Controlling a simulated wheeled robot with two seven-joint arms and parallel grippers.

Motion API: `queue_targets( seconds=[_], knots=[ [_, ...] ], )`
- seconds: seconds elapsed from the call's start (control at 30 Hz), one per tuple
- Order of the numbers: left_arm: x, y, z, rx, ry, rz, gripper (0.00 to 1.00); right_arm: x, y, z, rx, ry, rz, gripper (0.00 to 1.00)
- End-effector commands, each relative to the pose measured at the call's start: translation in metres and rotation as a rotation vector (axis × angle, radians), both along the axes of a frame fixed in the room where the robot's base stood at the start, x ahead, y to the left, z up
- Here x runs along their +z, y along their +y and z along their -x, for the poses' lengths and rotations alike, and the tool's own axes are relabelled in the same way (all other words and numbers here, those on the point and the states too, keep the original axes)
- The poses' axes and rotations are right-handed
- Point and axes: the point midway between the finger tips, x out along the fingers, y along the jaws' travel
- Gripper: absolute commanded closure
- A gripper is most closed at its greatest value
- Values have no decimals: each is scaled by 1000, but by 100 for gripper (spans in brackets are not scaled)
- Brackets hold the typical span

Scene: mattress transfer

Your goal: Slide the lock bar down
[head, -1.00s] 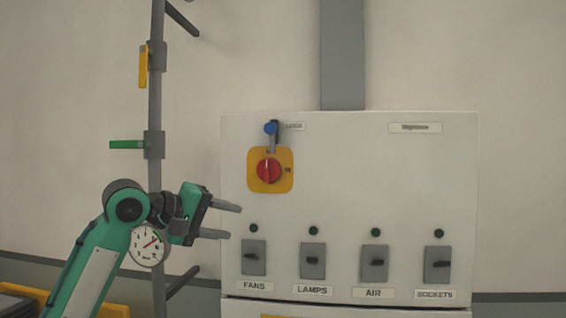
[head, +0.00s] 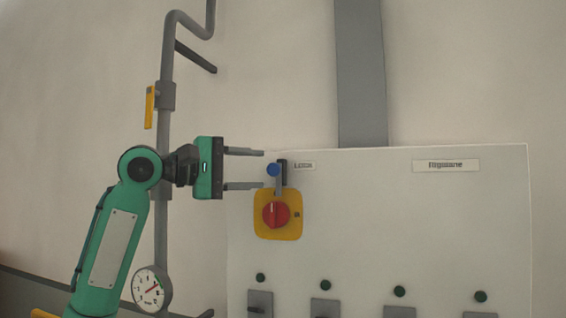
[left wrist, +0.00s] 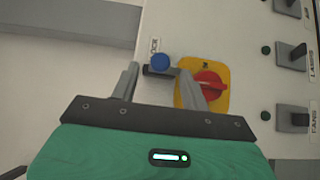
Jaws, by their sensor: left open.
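The lock bar (head: 279,184) is a grey upright bar with a blue knob (head: 273,170) near its top, on the white panel in the head view. Its lower end reaches the yellow plate of the red rotary switch (head: 275,215), below it. My left gripper (head: 262,170) is open, its fingers level, one above and one below the knob's height, with the tips just left of the bar. In the left wrist view the blue knob (left wrist: 160,62) shows between the two fingertips, with nothing gripped. Contact cannot be told. My right gripper is not in view.
The panel (head: 400,220) carries several small switches and dark green lamps along its lower part. A grey pipe (head: 162,235) with a yellow handle (head: 150,107) and a gauge (head: 151,289) runs behind my left arm. A grey duct (head: 360,75) rises above the panel.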

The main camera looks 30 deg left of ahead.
Motion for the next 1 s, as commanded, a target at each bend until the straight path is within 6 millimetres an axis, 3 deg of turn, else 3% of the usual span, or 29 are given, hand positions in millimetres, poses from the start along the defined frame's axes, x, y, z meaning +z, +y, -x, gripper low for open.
queue_targets(
  seconds=[0.1, 0.33, 0.77, 1.0],
  knots=[
    [4, -14, -22, -2, 3, -1, 54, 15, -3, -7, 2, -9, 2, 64],
    [2, -31, -51, -1, 2, 0, 54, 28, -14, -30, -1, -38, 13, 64],
    [-1, -36, -60, 1, 0, -1, 54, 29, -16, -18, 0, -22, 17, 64],
    [-1, -37, -60, 0, 0, -1, 99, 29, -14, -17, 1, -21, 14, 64]
  ],
)
